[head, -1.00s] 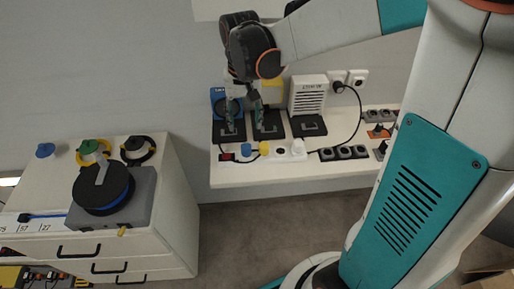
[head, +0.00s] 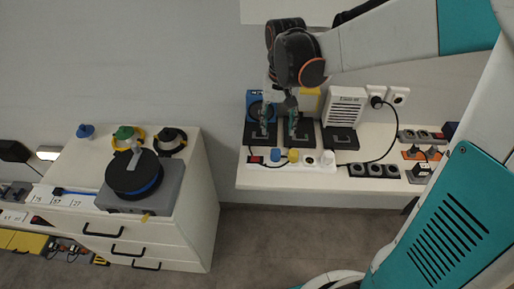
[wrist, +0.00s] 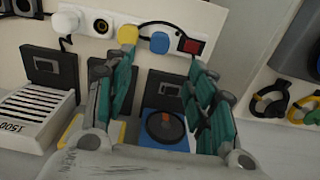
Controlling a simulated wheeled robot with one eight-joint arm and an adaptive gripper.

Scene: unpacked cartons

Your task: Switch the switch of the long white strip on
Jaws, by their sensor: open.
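The long white strip (head: 328,166) lies along the front edge of the white shelf. Its red switch (head: 256,159) is at its left end; a blue plug, a yellow plug and a white plug sit along it. In the wrist view the strip (wrist: 138,22) runs across the top, with the red switch (wrist: 190,44) in a dark frame at the right. Which way the switch is tipped is too small to tell. My gripper (head: 279,122) is open and empty above the black plates behind the strip. The gripper (wrist: 165,78) also shows in the wrist view, its fingers apart, not touching the switch.
Black plates (head: 340,138), a white vented box (head: 345,106) and a blue device (head: 253,103) stand behind the strip. A black socket strip (head: 373,171) lies to its right, and a cable crosses the shelf. A drawer cabinet (head: 205,195) with a reel stands left, across a gap.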

